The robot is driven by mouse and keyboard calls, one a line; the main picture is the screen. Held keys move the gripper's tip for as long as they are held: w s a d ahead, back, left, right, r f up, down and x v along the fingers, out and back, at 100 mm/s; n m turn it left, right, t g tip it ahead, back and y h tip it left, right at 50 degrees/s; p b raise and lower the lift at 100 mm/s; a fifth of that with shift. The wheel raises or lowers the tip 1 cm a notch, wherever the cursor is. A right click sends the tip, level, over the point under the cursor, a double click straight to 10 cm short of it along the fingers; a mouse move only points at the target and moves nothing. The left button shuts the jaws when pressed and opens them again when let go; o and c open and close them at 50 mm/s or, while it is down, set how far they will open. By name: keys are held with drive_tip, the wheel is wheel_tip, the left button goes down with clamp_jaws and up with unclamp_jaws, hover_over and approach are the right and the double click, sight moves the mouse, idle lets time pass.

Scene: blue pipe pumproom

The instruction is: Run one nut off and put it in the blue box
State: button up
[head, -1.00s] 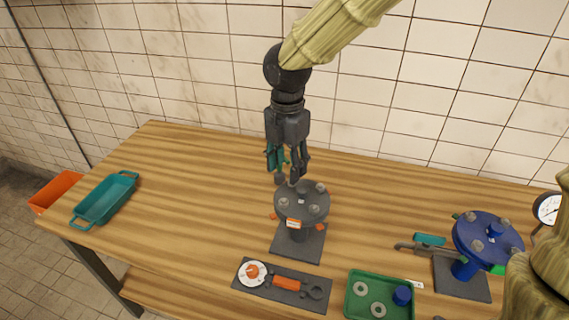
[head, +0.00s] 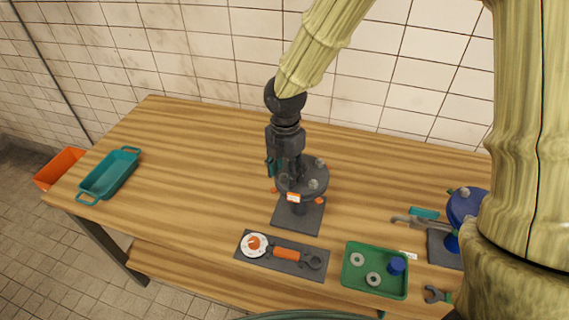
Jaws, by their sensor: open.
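The dark grey flange (head: 308,186) stands on a square base plate (head: 299,215) in the middle of the bench. Light nuts show on its top, one at the back right (head: 320,162) and one at the front right (head: 313,184). My gripper (head: 284,176) points down at the left part of the flange top, low over it. It is open, but its fingertips overlap the dark flange, and I cannot tell whether a nut is between them. The left side of the flange top is hidden behind it. A teal-blue box (head: 110,174) with end handles sits at the bench's left end.
A tool board (head: 285,256) with an orange-handled wrench lies in front of the flange. A green tray (head: 375,287) with washers and a blue cup is right of it. A blue flange (head: 466,204) is partly hidden by my arm.

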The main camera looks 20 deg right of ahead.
clamp_jaws()
drive_tip(key=shift+r+n+p, duration=0.2)
drive_tip(key=shift+n+p, duration=0.2)
drive_tip(key=shift+p, duration=0.4)
drive_tip(key=n+p, duration=0.5)
drive_tip(key=p, duration=0.2)
drive_tip(key=shift+w+a, duration=0.1)
drive_tip(key=shift+f+n, duration=0.2)
drive_tip(key=shift+n, duration=0.5)
drive_tip(key=n, duration=0.6)
drive_tip(key=shift+a+r, duration=0.1)
drive_tip(key=shift+a, duration=0.05)
drive_tip(key=n, duration=0.4)
drive_tip(key=shift+a+n, duration=0.1)
drive_tip(key=shift+n, duration=1.7)
